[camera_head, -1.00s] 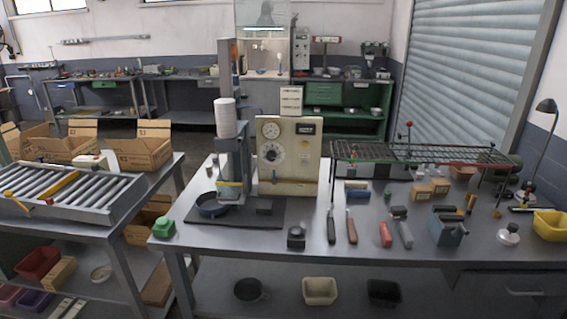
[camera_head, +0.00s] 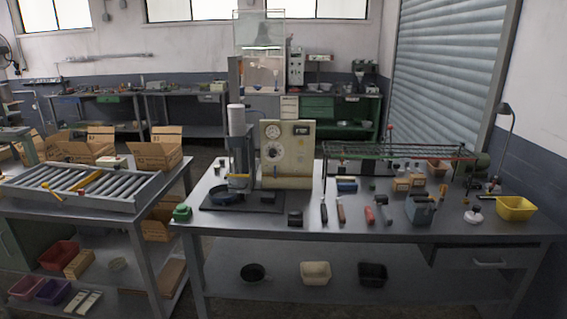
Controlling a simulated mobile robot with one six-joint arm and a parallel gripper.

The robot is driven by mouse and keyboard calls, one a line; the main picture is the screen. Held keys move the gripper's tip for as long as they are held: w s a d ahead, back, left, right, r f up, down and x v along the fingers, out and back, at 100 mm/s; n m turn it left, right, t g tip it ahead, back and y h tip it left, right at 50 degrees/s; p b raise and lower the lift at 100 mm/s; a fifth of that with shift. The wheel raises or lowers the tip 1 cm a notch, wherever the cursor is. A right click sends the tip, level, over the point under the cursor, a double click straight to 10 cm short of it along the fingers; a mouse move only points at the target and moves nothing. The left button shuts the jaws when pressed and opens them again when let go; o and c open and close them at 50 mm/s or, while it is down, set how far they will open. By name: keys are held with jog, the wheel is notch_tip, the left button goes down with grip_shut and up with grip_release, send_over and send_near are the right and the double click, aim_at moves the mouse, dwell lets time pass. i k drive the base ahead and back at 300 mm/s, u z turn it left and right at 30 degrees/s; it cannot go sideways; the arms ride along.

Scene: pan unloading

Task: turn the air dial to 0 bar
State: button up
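The air dial (camera_head: 273,152) is a round dark knob on a pale ring, on the front of a cream control box (camera_head: 299,160). A smaller round gauge (camera_head: 272,131) sits above it. The box stands upright at the back of the grey workbench, just right of a press (camera_head: 238,150) with a white cylinder on top. The dial's markings and pointer are too small to read. My gripper is not in view, and nothing is seen touching the dial.
A dark pan (camera_head: 222,193) sits on a black mat under the press. Several hand tools lie along the bench front (camera_head: 300,228). A roller conveyor table (camera_head: 80,205) stands to the left, with a gap between.

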aim_at(273, 152)
jog(key=z, duration=0.3)
jog(key=k, duration=0.55)
jog(key=u, duration=1.55)
jog(key=i, duration=1)
jog(key=u, duration=0.1)
